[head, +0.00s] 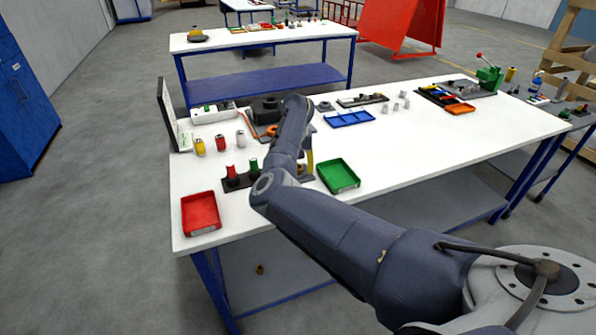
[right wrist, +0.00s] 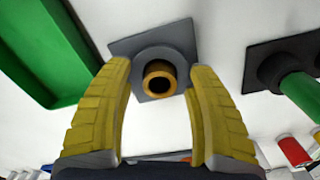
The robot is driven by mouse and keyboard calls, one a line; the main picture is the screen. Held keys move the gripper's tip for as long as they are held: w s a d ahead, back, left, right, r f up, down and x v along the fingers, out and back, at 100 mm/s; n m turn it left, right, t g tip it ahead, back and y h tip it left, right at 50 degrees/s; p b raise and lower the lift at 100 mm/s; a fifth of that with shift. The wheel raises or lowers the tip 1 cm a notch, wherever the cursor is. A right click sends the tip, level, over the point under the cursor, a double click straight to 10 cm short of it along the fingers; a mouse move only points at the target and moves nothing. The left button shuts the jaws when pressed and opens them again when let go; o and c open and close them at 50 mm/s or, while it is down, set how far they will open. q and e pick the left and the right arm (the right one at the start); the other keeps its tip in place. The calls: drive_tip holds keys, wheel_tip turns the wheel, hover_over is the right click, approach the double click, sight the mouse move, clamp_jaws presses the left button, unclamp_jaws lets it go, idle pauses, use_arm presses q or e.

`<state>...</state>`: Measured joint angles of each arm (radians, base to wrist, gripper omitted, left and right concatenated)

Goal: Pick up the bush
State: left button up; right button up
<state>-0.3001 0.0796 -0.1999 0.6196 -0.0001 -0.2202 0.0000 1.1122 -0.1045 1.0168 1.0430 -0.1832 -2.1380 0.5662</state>
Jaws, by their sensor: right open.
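In the right wrist view a brass-coloured ring-shaped bush (right wrist: 160,80) sits in a round grey collar on a square grey plate (right wrist: 126,46). My right gripper (right wrist: 162,66) is open, with its yellow fingers on either side of the bush in this view. Clear space shows between each finger and the bush, and no contact is visible. In the head view my right arm covers most of the right gripper; a bit of yellow finger (head: 309,160) shows beside the green tray. The bush cannot be made out there. My left gripper is not in view.
A green tray (head: 338,175) is right of the gripper. Green (head: 253,165) and red (head: 230,172) pegs stand in dark holders to its left. A red tray (head: 201,213) lies at the table's left front corner. A blue tray (head: 349,119) is farther back.

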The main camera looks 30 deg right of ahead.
clamp_jaws()
idle(0.4)
drive_tip(key=shift+r, duration=0.15)
